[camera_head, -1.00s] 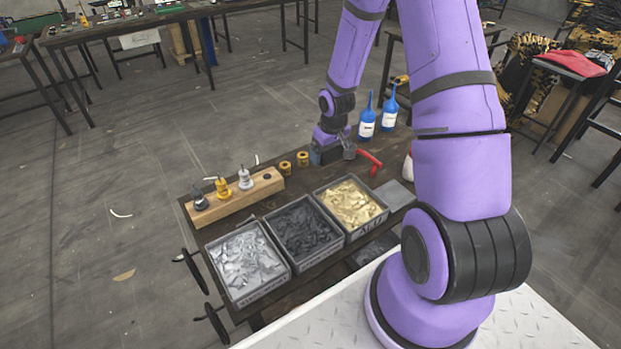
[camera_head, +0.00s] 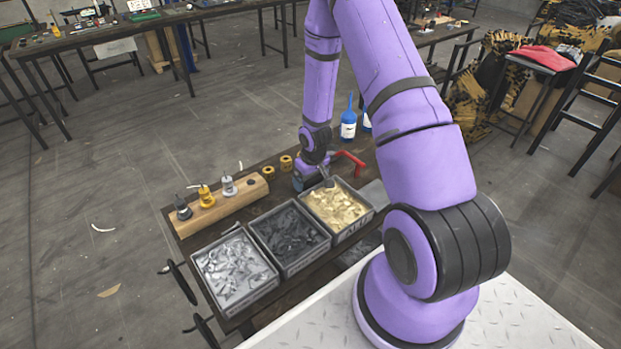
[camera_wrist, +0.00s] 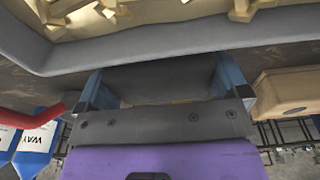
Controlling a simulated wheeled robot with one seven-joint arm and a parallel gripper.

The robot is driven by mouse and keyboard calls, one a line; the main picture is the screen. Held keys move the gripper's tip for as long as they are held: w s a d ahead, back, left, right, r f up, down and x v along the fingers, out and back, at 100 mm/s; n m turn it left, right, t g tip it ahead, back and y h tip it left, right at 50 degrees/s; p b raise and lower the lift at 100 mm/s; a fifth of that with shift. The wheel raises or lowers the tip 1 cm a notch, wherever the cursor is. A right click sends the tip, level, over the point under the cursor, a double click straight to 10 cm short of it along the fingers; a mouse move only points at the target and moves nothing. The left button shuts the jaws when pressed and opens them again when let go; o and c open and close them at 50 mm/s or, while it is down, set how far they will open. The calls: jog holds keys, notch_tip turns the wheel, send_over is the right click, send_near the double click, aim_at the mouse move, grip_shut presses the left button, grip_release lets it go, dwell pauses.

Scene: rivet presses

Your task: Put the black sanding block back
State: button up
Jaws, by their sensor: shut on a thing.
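My gripper (camera_head: 312,180) is low over the dark workbench, just behind the bin of gold pieces. In the wrist view its two blue fingers stand either side of a dark block (camera_wrist: 160,80), which looks like the black sanding block. The gripper is shut on it. In the head view the block is mostly hidden and too small to make out clearly. The wrist view shows the grey rim of the bin just beyond the block; I cannot tell whether they touch.
Bins of silver (camera_head: 235,268), black (camera_head: 289,239) and gold pieces (camera_head: 338,206) line the bench front. A wooden stand (camera_head: 220,208) with nozzles is left, beside yellow cylinders (camera_head: 286,163). A red handle (camera_head: 350,158) and blue bottle (camera_head: 348,125) are close right and behind.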

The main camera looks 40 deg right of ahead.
jog(key=o, duration=0.5)
jog(key=shift+f, duration=0.1)
jog(key=s+a+r+t, duration=0.1)
jog(key=s+a+r, duration=0.15)
jog(key=r, duration=0.95)
jog(key=s+a+r+h, duration=0.1)
jog(key=s+a+r, duration=0.15)
jog(key=r, duration=0.95)
jog(key=s+a+r+t, duration=0.1)
jog(key=s+r, duration=0.2)
jog(key=r, duration=0.8)
jog(key=shift+t+y, duration=0.5)
jog(key=shift+t, duration=0.4)
jog(key=shift+s+a+r, duration=1.2)
jog(key=shift+s+r, duration=1.05)
jog(key=shift+s, duration=0.85)
jog(key=shift+s+a+r, duration=1.15)
jog(key=shift+s+r, duration=1.1)
jog(key=shift+s, duration=0.8)
jog(key=shift+s+a+r, duration=1.2)
jog(key=shift+s+r, duration=1.05)
jog(key=shift+s, duration=0.85)
